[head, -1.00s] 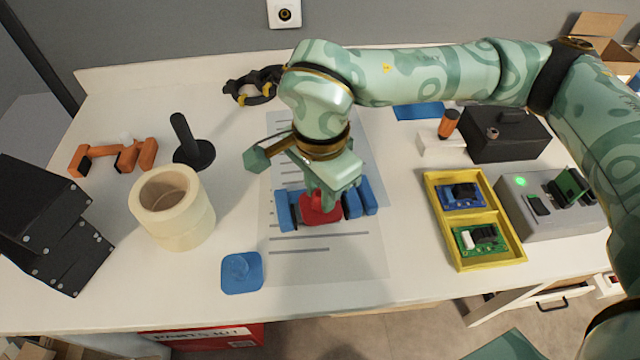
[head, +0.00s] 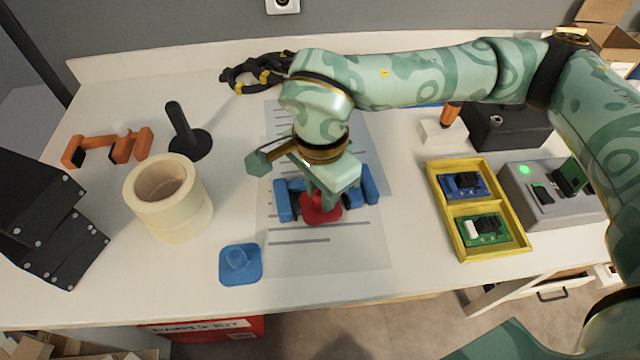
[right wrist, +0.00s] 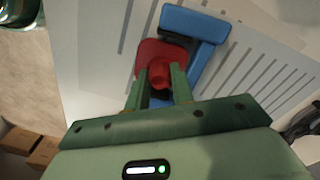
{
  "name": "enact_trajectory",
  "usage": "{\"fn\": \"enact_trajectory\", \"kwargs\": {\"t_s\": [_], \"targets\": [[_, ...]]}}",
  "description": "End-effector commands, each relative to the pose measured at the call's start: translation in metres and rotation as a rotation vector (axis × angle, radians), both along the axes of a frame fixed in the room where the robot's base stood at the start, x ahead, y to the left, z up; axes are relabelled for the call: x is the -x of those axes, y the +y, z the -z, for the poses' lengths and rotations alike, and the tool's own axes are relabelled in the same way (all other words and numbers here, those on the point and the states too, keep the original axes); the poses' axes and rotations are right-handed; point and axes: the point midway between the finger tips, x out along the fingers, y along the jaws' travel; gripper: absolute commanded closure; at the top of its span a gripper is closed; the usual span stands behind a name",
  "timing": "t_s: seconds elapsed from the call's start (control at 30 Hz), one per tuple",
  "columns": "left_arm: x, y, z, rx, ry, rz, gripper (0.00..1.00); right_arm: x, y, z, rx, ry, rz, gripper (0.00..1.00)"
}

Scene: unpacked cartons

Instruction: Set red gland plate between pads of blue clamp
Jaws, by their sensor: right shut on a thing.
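The red gland plate (head: 321,209) is between the two upright sides of the blue clamp (head: 369,184) on the grey sheet. My right gripper (head: 322,190) is shut on the plate from above. In the right wrist view, the gripper's fingers (right wrist: 160,82) close on a round knob of the red plate (right wrist: 152,55), and part of the blue clamp (right wrist: 195,23) shows beside and beneath it. My gripper hides much of the clamp, so I cannot tell whether the plate touches the pads. My left gripper is not in view.
A printed sheet (head: 290,256) lies under the clamp. A cream tape roll (head: 168,215) and a blue piece (head: 240,264) are at left. A yellow tray (head: 462,250) with boards and a grey box (head: 545,215) are at right. Bare table lies in front.

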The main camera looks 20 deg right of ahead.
Motion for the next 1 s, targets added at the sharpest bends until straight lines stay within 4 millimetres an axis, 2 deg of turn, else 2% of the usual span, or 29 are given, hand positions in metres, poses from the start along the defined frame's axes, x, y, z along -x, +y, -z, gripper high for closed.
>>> {"fn": "enact_trajectory", "kwargs": {"t_s": [0.27, 0.3, 0.37, 0.87, 1.0], "targets": [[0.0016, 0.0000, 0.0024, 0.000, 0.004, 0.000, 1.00, 0.0000, 0.0000, 0.0077, 0.000, 0.000, 0.001, 1.00], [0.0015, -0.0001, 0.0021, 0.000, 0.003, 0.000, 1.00, 0.0000, 0.0000, 0.0072, 0.000, -0.001, 0.001, 0.68], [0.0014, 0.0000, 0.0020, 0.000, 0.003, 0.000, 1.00, 0.0000, 0.0000, 0.0070, 0.000, -0.001, 0.001, 0.52], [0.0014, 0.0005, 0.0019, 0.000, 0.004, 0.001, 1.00, 0.0000, -0.0001, 0.0069, 0.000, 0.000, 0.001, 0.51], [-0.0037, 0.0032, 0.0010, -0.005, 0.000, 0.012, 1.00, 0.0000, 0.0000, 0.0069, 0.000, 0.000, 0.001, 0.51]]}}
